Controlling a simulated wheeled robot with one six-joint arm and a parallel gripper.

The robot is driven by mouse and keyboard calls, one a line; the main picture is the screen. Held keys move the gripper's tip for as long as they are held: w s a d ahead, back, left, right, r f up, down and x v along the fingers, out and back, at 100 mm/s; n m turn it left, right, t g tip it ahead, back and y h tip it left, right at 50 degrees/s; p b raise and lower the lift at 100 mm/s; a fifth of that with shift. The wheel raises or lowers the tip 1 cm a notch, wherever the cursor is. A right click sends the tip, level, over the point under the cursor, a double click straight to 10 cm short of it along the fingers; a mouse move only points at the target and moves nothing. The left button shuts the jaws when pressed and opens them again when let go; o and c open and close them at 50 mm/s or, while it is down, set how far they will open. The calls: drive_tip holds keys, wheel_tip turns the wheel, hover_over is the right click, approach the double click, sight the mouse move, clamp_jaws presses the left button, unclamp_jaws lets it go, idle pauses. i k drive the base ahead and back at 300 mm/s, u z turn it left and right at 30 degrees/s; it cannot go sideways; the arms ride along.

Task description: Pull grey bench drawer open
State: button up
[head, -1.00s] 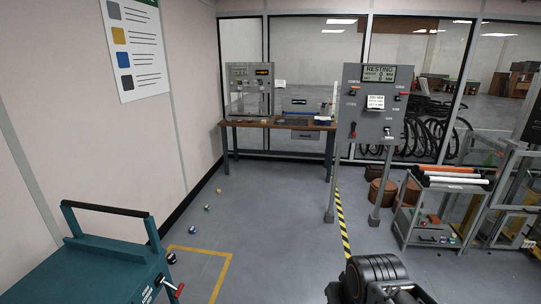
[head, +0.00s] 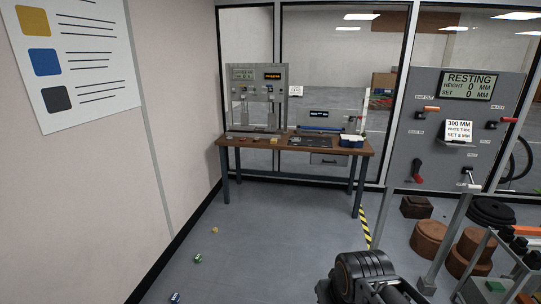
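The grey bench drawer (head: 328,159) hangs under the right part of the wooden-topped bench (head: 240,142) by the back window. Its front looks closed, with a small dark handle near its top. Part of my dark arm shows at the bottom of the head view, right of centre. I cannot make out any gripper fingers there. My arm is well short of the bench and touches nothing that I can see.
A control panel (head: 455,125) on posts is at right, near brown round blocks (head: 428,238). Small cans (head: 198,258) lie on the floor at left. The floor before the bench is mostly clear.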

sight(326, 159)
drive_tip(key=z, duration=0.1)
drive_tip(key=i, duration=2.35)
drive_tip(key=z, duration=0.4)
drive_tip(key=i, duration=2.2)
drive_tip(key=z, duration=0.2)
